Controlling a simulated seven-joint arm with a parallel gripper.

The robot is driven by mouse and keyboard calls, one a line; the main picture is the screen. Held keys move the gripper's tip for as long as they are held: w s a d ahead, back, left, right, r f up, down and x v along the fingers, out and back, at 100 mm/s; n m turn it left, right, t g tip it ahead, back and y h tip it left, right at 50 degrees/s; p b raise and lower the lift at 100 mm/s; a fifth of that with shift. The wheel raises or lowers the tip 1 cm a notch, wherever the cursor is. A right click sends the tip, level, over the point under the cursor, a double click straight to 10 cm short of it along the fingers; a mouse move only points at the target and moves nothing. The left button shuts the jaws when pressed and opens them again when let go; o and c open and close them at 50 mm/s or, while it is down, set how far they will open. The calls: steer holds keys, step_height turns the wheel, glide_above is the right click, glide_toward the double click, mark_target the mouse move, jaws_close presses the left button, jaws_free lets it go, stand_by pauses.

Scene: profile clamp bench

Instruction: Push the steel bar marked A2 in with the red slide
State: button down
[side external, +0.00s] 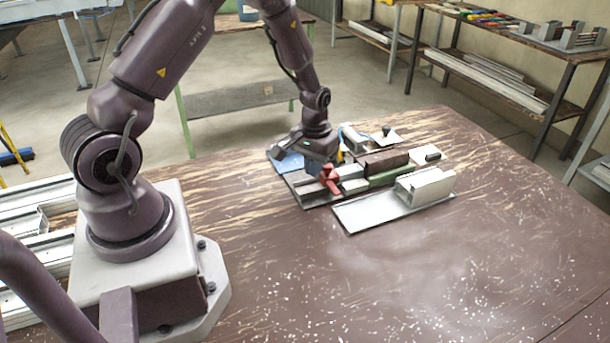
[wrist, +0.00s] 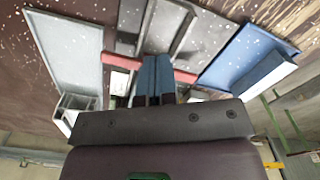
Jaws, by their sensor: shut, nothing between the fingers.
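The red slide (side external: 329,178) sits on the clamp fixture at its near left end in the side view. In the wrist view it shows as a red crossbar (wrist: 116,58) running left and right behind my fingers. My gripper (wrist: 154,98) is shut and empty, its two blue fingers side by side in front of the crossbar. I cannot tell whether they touch it. In the side view my gripper (side external: 325,165) is low over the slide end of the fixture. Pale steel bars (side external: 353,186) lie in the fixture beside the slide. No A2 mark is readable.
A grey plate (side external: 365,214) carrying an aluminium profile (side external: 425,185) lies at the fixture's near side. A blue tray (side external: 284,156) lies on the far side. A brown block (side external: 384,161) and a green part (side external: 390,177) stand right of the slide. The near bench is clear.

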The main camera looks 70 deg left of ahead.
mark_target(342, 171)
steer(key=shift+w, duration=3.75)
step_height(342, 171, up, 7)
steer(key=s, duration=0.1)
steer(key=shift+s, duration=0.15)
steer(key=shift+s, duration=0.1)
steer(key=s+d+r+m+t, duration=0.2)
steer(key=s+d+r, duration=0.5)
steer(key=s+r, duration=0.4)
steer(key=s+d+r+m+t, duration=0.3)
steer(key=s+d+r, duration=0.5)
steer(key=s+r, duration=0.3)
steer(key=shift+s+r+m+t, duration=0.3)
steer(key=shift+m, duration=0.2)
